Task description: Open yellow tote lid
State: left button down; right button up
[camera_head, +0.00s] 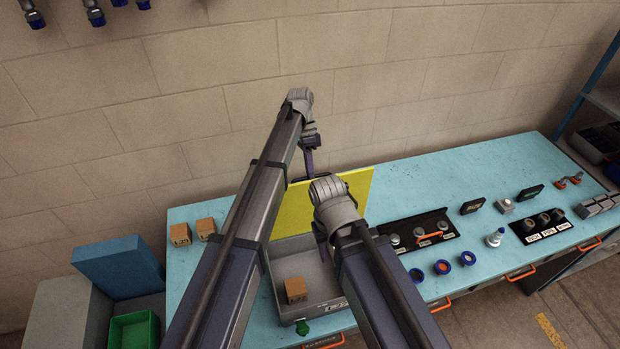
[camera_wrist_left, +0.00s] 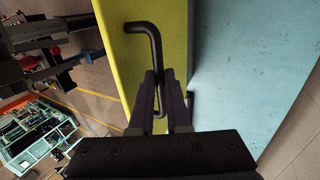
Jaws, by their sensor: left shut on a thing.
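The yellow lid (camera_head: 357,188) stands raised, roughly upright, along the back side of the grey tote (camera_head: 318,312). The tote's inside is exposed, with a small brown box (camera_head: 296,289) in it. My left gripper (camera_head: 309,160) is at the lid's upper edge. In the left wrist view the left gripper (camera_wrist_left: 161,80) is shut on the lid's black bar handle (camera_wrist_left: 153,38), with the yellow lid face (camera_wrist_left: 172,45) beside it. My right gripper (camera_head: 323,240) hangs in front of the lid, above the tote; its fingers are mostly hidden by its wrist. My arms cover part of the lid and tote.
The tote is on a light blue bench (camera_head: 400,178) against a block wall. Two brown boxes (camera_head: 181,235) stand at the bench's left. A black fitting tray (camera_head: 420,232) and blue rings (camera_head: 443,267) lie to the right. A green bin (camera_head: 134,329) is at lower left.

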pick_arm(q)
jog(key=w+a+f+b, duration=0.1)
jog(key=w+f, duration=0.1)
jog(key=w, duration=0.4)
jog(key=shift+a+b, duration=0.3)
jog(key=shift+b, duration=0.1)
jog(key=c, duration=0.9)
grip_release()
jog(key=shift+r, duration=0.1)
